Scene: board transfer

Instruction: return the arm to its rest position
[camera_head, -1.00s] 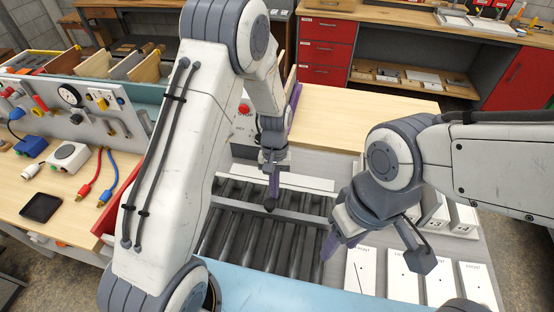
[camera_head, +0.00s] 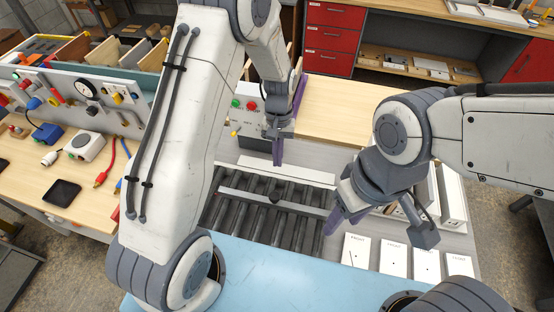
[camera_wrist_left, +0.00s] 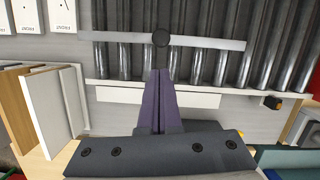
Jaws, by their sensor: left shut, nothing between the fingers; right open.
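My left gripper (camera_head: 278,160) hangs above the far edge of the roller conveyor (camera_head: 262,222). Its purple fingers are together and hold nothing. In the left wrist view the shut fingers (camera_wrist_left: 160,90) point toward a dark round knob (camera_wrist_left: 161,37) at a pale crossbar on the rollers. My right gripper (camera_head: 335,220) is over the right side of the conveyor, with its purple fingers pointing down. It is open, and I see nothing between its fingers.
Several white boards (camera_head: 391,258) lie at the front right, and more white panels (camera_head: 452,195) stand behind the right gripper. A control box with buttons (camera_head: 247,118) stands behind the left gripper. A connector panel (camera_head: 88,100) is at the left. The wooden tabletop (camera_head: 345,115) behind is clear.

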